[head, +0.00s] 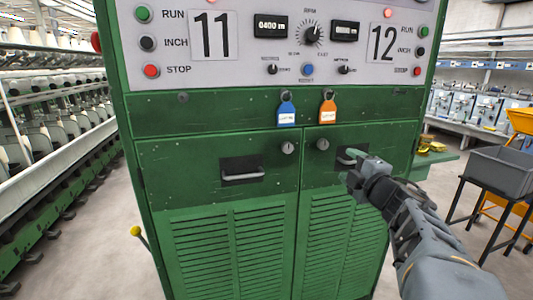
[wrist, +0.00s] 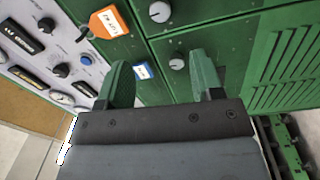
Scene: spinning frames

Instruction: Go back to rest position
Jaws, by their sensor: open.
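My gripper (head: 352,168) is in front of the right door of the green cabinet (head: 220,143), near the door's recessed handle (head: 342,156). In the wrist view my gripper (wrist: 161,75) has its two green fingers spread apart with nothing between them. Beyond the fingers, the wrist view shows the green cabinet front (wrist: 225,30), a round lock (wrist: 177,63) and an orange tag (wrist: 108,22). I cannot tell whether a fingertip touches the cabinet. My arm reaches in from the lower right in the head view.
The panel (head: 350,75) above the doors carries buttons, knobs and displays numbered 11 and 12. A blue tag (head: 286,110) hangs below it. A yellow-knobbed lever (head: 135,231) sticks out at lower left. A grey bin (head: 500,170) on a dark stand is at right. Spinning frames line the left.

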